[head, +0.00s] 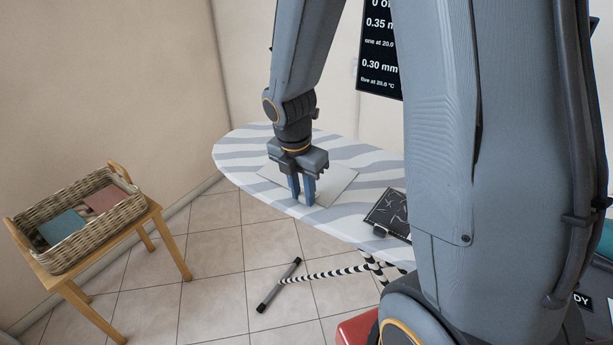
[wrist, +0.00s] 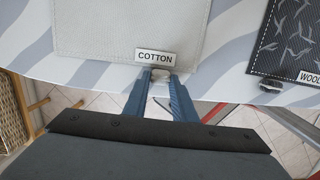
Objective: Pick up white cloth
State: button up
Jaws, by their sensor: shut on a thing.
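The white cloth (head: 338,181) lies flat on the striped ironing board (head: 240,150). In the wrist view the white cloth (wrist: 105,28) fills the upper left and carries a label reading COTTON (wrist: 155,57) at its near edge. My gripper (head: 302,202) points down at the near edge of the cloth. In the wrist view my gripper (wrist: 160,82) is shut on a small pale tab just below the label, at the cloth's edge. The fingers hide part of the tab.
A dark patterned cloth (head: 390,212), labelled WOOL in the wrist view, lies to the right on the board. A wicker basket (head: 118,217) with folded coloured cloths stands on a wooden stand (head: 172,245) at left. Tiled floor lies between stand and board.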

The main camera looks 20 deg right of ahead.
jog(key=shift+r+p, duration=3.5)
jog(key=shift+p, duration=0.4)
